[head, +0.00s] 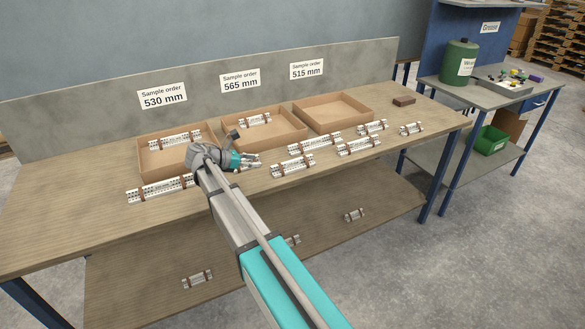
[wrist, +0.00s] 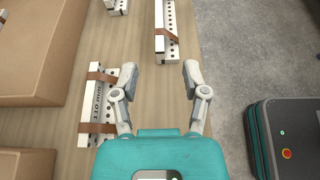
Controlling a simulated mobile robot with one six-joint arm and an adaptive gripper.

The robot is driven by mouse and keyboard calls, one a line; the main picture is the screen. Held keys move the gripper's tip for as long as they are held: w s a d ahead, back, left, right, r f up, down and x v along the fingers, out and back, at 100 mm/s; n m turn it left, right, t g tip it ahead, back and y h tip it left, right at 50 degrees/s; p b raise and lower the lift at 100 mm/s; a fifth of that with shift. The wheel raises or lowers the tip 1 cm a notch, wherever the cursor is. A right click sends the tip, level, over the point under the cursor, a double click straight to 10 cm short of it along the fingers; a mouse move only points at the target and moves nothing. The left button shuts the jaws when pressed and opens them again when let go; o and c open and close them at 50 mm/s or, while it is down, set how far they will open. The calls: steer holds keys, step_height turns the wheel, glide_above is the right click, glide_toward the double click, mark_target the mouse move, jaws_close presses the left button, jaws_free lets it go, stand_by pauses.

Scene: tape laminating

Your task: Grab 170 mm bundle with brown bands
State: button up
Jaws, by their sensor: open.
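In the wrist view, a pale perforated bundle with brown bands (wrist: 98,107) lies on the table left of my gripper (wrist: 160,72). Its printed label looks like 110 mm or 170 mm; I cannot tell which. My gripper is open and empty, its fingers pointing along the table. Another brown-banded bundle (wrist: 167,40) lies ahead of the fingertips. In the head view my gripper (head: 256,160) is low over the table, just in front of the middle box. My arm hides part of the table there. Bundle lengths cannot be read in the head view.
Several more banded bundles lie on the table, such as one at the left (head: 155,190) and one at the right (head: 411,129). Three cardboard boxes stand behind, including an empty right one (head: 340,122). A small brown block (head: 404,100) is at the back right. A lower shelf (head: 130,270) holds bundles.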

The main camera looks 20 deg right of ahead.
mark_target(284, 163)
steer(key=b+x, duration=0.2)
steer(key=x, duration=0.5)
steer(key=shift+d+f+b, duration=0.2)
steer(key=shift+d+b, duration=0.1)
steer(key=shift+b, duration=0.05)
steer(key=shift+b+x, duration=1.05)
steer(key=shift+x, duration=1.55)
steer(key=shift+w+f, duration=0.1)
jaws_close()
